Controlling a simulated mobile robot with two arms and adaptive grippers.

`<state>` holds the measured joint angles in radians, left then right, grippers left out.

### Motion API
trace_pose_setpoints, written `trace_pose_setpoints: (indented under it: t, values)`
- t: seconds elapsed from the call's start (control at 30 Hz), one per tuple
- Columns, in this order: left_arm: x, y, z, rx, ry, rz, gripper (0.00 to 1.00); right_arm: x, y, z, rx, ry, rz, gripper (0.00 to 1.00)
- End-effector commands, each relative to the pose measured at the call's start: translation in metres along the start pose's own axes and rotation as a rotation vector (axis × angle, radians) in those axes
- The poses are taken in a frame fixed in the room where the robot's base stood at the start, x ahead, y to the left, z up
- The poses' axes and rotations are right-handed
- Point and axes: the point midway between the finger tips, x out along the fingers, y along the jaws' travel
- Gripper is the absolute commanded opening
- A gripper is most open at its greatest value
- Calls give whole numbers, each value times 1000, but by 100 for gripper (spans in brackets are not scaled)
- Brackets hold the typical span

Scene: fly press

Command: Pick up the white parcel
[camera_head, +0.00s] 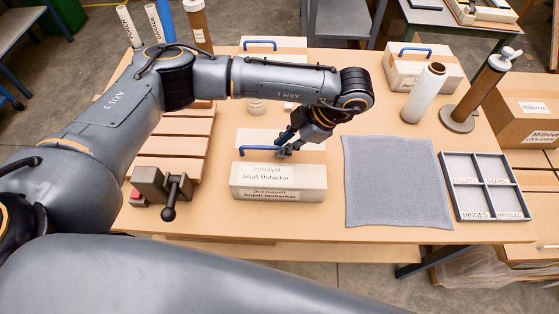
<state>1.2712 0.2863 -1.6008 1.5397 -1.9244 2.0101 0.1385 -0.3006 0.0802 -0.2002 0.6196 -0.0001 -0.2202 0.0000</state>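A pale, off-white parcel (313,181) with a printed name label on its top and front lies near the front middle of the table. My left gripper (286,151) points down over the parcel's back part, at the right end of the blue handle. Its fingers are small and dark here, and I cannot tell whether they are around the handle or beside it, or whether they are open or shut. My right gripper is not in view.
A grey cloth (393,182) and a divided tray (486,186) lie to the right. A clamp (166,188) and slatted boards (184,140) are to the left.

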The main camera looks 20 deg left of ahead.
Motion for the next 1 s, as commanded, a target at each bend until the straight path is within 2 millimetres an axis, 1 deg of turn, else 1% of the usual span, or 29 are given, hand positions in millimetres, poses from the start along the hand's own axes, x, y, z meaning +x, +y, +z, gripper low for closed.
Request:
trace_pose_setpoints:
  t: [0.03,0.1,0.23,0.47,0.5,0.53,0.57,1.0]
  values:
    - [6,-1,-1,0,2,-5,18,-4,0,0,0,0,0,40]
    - [15,-1,0,1,1,-4,18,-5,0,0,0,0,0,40]
    - [23,0,0,0,0,-1,18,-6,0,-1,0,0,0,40]
    - [24,0,0,0,0,0,18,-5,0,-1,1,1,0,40]
    - [24,0,0,0,0,0,10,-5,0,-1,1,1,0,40]
    - [24,0,0,0,0,0,4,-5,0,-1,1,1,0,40]
    - [23,0,0,0,0,0,0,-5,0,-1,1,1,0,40]
    - [23,0,0,-1,-1,0,0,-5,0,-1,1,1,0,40]
